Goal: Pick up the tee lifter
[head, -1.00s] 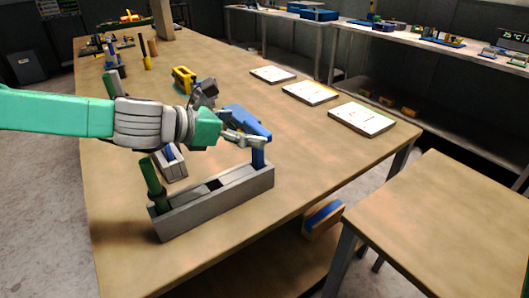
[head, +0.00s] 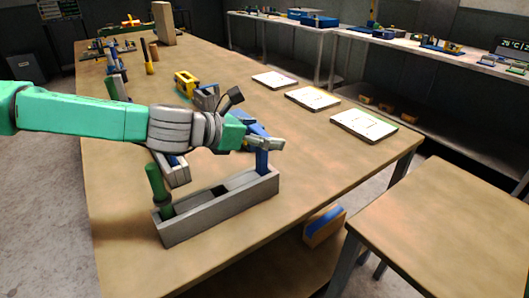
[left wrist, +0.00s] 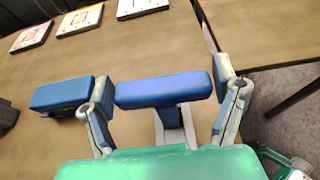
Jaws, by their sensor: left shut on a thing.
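The tee lifter is a blue T-shaped tool (head: 262,162) standing upright in the right end of a grey rack (head: 217,211). Its blue crossbar (left wrist: 165,89) lies between the two fingers in the left wrist view, with the stem going down to the rack below. My left gripper (head: 266,143) is shut on the crossbar at the top of the lifter. The fingers hide part of the bar in the head view. My right gripper is not in view.
A green-handled tool (head: 157,187) stands in the rack's left end. A blue block (left wrist: 62,93) lies close beside the left finger. A yellow tool (head: 186,83) and grey parts lie behind my arm. Flat cards (head: 363,125) lie at right. The table is clear in front.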

